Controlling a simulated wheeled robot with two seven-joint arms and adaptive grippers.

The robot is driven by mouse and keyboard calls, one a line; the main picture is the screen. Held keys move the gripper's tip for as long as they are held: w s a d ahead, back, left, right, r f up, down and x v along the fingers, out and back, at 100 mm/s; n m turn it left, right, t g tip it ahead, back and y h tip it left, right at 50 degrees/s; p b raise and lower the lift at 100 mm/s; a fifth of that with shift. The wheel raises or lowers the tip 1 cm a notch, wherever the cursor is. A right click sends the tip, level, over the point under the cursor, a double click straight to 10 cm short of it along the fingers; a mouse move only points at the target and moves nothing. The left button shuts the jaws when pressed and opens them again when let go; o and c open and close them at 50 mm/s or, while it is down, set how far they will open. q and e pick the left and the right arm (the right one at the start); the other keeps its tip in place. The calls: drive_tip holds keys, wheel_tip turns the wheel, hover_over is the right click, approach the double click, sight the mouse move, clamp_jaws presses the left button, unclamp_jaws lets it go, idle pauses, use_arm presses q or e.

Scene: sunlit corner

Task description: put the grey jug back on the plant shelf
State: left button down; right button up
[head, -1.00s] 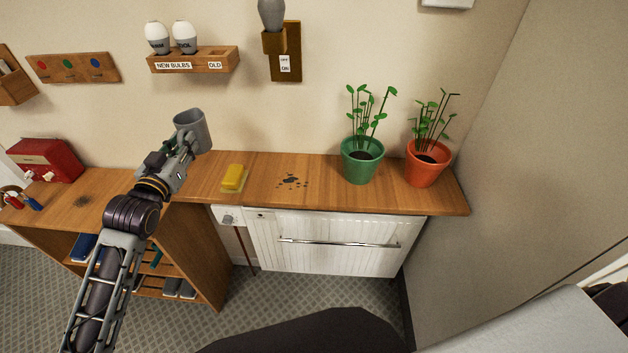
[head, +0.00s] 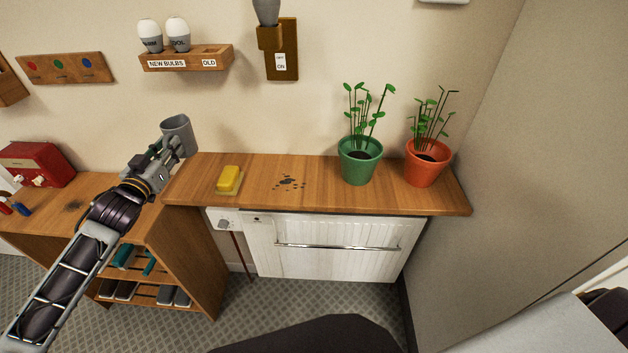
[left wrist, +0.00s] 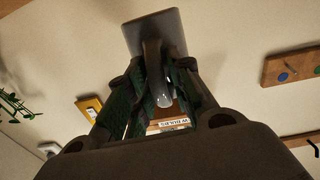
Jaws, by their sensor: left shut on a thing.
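The grey jug (head: 180,134) is held up in the air by my left gripper (head: 165,153), to the left of the plant shelf and in front of the wall. In the left wrist view the jug (left wrist: 155,32) shows beyond the fingers of my left gripper (left wrist: 158,100), which are shut on its handle. The plant shelf (head: 325,190) is a wooden ledge above a white radiator. A green pot (head: 358,168) and an orange pot (head: 424,172), both with plants, stand on its right part. My right gripper is not in view.
A yellow sponge (head: 229,180) lies on the shelf's left part, with dark crumbs (head: 289,183) right of it. A bulb rack (head: 186,58) and a switch board (head: 282,62) hang above. A lower bench (head: 105,205) with a red box (head: 38,164) stands left.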

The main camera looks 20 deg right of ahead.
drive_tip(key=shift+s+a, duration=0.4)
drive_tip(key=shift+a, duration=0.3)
